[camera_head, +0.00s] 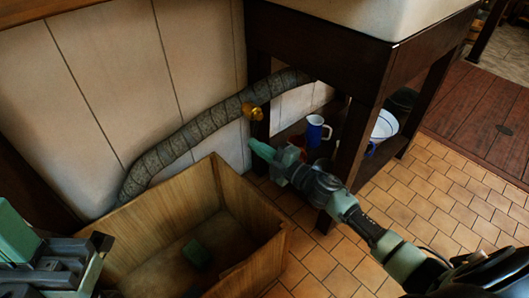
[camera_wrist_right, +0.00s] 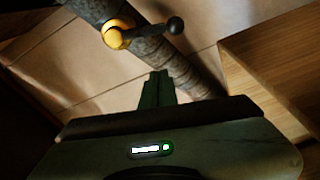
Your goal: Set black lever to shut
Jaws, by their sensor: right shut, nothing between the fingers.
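The black lever (camera_wrist_right: 152,29) shows in the right wrist view. It is a short rod with a round black knob, and it points right from a round brass valve (camera_wrist_right: 117,34) on a grey wrapped pipe. In the head view the brass valve (camera_head: 252,111) sits on the pipe near the table leg; the lever is not clear there. My right gripper (camera_head: 253,145) is shut and empty, just below the valve and apart from it. Its fingertips (camera_wrist_right: 158,74) show below the lever in the wrist view. Parts of my left arm show at the lower left; its finger opening cannot be made out.
The pipe (camera_head: 195,130) runs along the panelled wall. An open wooden crate (camera_head: 232,187) holding a green block (camera_head: 197,254) stands below it. A dark wooden table leg (camera_head: 352,150) stands close to my right arm. A blue and white mug (camera_head: 316,131) is under the table.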

